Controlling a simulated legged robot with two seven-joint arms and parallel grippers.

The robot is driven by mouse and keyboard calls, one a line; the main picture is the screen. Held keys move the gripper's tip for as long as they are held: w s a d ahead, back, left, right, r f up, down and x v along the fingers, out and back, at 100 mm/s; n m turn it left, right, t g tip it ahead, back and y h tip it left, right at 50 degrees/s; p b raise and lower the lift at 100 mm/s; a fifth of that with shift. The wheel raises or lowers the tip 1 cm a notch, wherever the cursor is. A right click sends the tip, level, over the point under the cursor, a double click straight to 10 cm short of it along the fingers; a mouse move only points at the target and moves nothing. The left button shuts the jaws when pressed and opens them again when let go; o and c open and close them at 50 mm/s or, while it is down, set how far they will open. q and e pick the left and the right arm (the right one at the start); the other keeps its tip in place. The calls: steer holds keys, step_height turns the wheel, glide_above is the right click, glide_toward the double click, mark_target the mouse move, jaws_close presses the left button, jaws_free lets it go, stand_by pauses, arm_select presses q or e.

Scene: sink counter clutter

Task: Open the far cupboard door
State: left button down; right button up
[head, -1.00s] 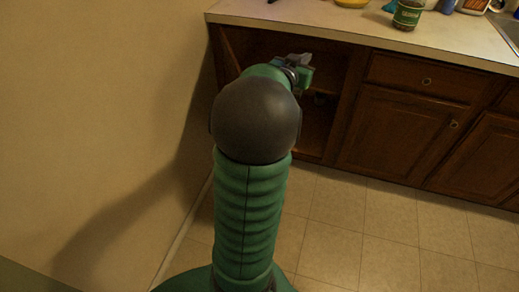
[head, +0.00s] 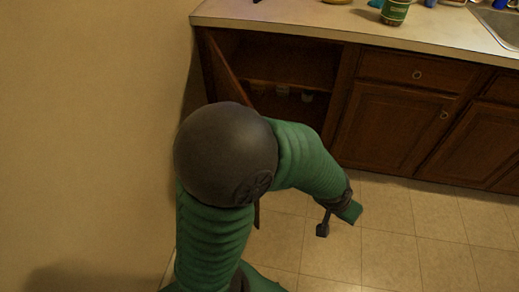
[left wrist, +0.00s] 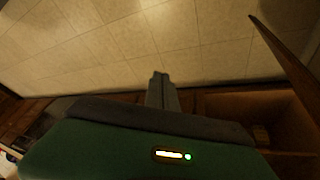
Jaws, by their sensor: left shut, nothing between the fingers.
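The far cupboard door (head: 226,72) is the wooden door at the left end of the counter. It stands swung open beside the wall, and its lower part is mostly hidden behind my arm. The cupboard opening (head: 290,65) shows a dark interior. In the left wrist view the door (left wrist: 285,52) is a brown panel at upper right, apart from my fingers. My left gripper (head: 322,229) is shut and empty, out over the floor in front of the cupboards. Its closed fingers show in the left wrist view (left wrist: 160,76). My right gripper is not in view.
Small pale items (head: 307,96) sit inside the cupboard. A shut cupboard door (head: 395,130) and a drawer (head: 410,70) are to the right. A green-labelled jar (head: 395,11) and the sink (head: 497,25) are on the counter. The tiled floor (head: 410,235) is clear.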

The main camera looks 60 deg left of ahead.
arm_select(q)
steer(key=w+a+r+n+t+p, duration=0.2)
steer(key=w+r+n+p, duration=0.15)
steer(key=w+r, duration=0.4)
steer(key=w+a+r+n+t+y+p, duration=0.1)
steer(key=w+a+r+n+y+p, duration=0.3)
steer(key=a, duration=0.3)
steer(key=w+a+r+n+y+p, duration=0.1)
steer(key=w+a+r+n+p, duration=0.15)
steer(key=w+a+n, duration=0.35)
steer(key=s+a+n+g+y+p, duration=0.25)
steer(key=a+n+p, duration=0.4)
steer(key=a, duration=0.45)
steer(key=s+a+f+n+g+h+p, duration=0.1)
steer(key=s+a+f+n+g+p, duration=0.1)
steer(key=s+a+n+g+p, duration=0.35)
steer(key=s+d+f+n+g+h+p, duration=0.1)
steer(key=s+d+f+n+g+h, duration=0.1)
steer(key=s+f, duration=0.3)
steer(key=s+d+f+n+g+h+p, duration=0.1)
steer(key=s+f, duration=0.4)
steer(key=s, duration=0.5)
steer(key=shift+s+d+f+n+g+h, duration=0.15)
steer(key=shift+d+f+n+g+h, duration=0.2)
steer(key=shift+d+n+g+h, duration=0.55)
